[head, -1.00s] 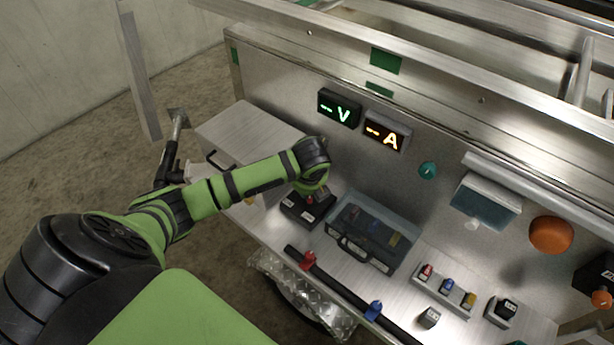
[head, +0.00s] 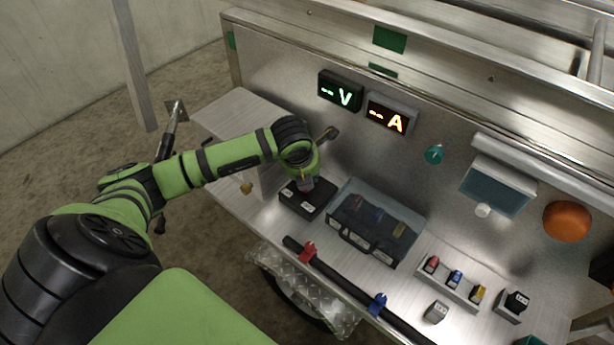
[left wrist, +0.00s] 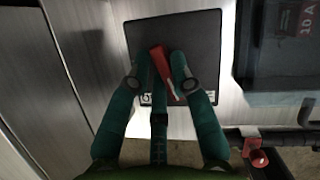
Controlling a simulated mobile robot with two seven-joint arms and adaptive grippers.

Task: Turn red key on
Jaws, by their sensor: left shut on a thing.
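The red key (left wrist: 161,66) stands on a dark square switch box (left wrist: 190,25) in the left wrist view. My left gripper (left wrist: 160,75) is shut on it, with teal fingers on both sides, and the key looks slanted. In the head view the same switch box (head: 300,205) sits on the metal shelf, with white labels on its top. There my left gripper (head: 306,183) comes down onto the box and hides most of the key. My right gripper is not in view.
A clear-lidded box of coloured breakers (head: 375,222) stands just right of the switch box. A black bar with a red clamp (head: 308,252) and a blue clamp (head: 377,304) runs along the front. Green V (head: 340,92) and orange A (head: 391,115) displays are on the panel.

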